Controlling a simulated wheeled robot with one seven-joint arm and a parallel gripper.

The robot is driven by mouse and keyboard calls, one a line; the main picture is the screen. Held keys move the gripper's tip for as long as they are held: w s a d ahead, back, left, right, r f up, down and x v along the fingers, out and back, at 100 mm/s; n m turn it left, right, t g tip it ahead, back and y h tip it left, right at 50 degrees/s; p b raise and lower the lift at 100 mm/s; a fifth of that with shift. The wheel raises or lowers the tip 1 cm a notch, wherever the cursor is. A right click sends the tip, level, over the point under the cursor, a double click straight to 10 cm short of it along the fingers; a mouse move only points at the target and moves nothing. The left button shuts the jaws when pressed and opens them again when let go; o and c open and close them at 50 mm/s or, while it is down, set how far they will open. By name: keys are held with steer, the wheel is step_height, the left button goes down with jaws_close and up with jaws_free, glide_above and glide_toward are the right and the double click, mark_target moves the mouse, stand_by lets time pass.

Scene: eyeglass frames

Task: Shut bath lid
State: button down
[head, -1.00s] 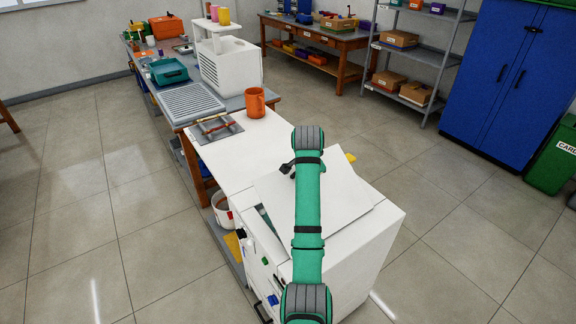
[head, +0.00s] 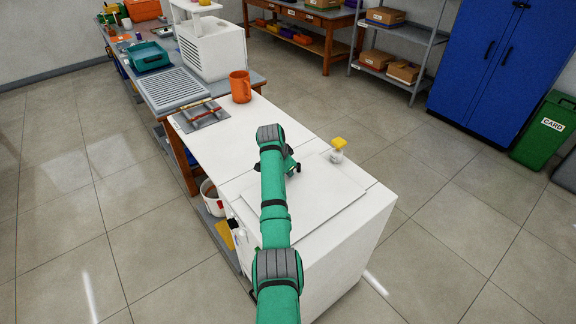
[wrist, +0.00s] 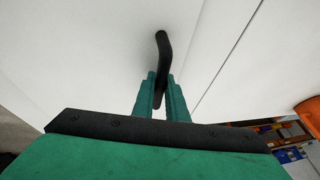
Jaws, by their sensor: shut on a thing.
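The white bath lid (head: 322,198) lies flat, or very nearly so, on top of the white cabinet-like bath (head: 345,255). I see no clear gap along its visible edges, but my green arm covers its left part. In the wrist view the lid's black bar handle (wrist: 162,48) stands up from the white surface. My gripper (wrist: 160,84) is shut on this handle, with a green finger on each side. In the head view my gripper (head: 292,167) is at the lid's far side, mostly hidden by my arm.
A small yellow-capped bottle (head: 338,149) stands just beyond the lid. Floor is clear to the right.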

steer(key=c, duration=2)
jaws_free()
steer(key=shift+r, duration=0.15)
steer(key=shift+c, duration=0.2)
steer(key=shift+r, duration=0.1)
steer(key=v, duration=1)
steer(key=shift+s+r, duration=0.15)
steer(key=shift+r, duration=0.15)
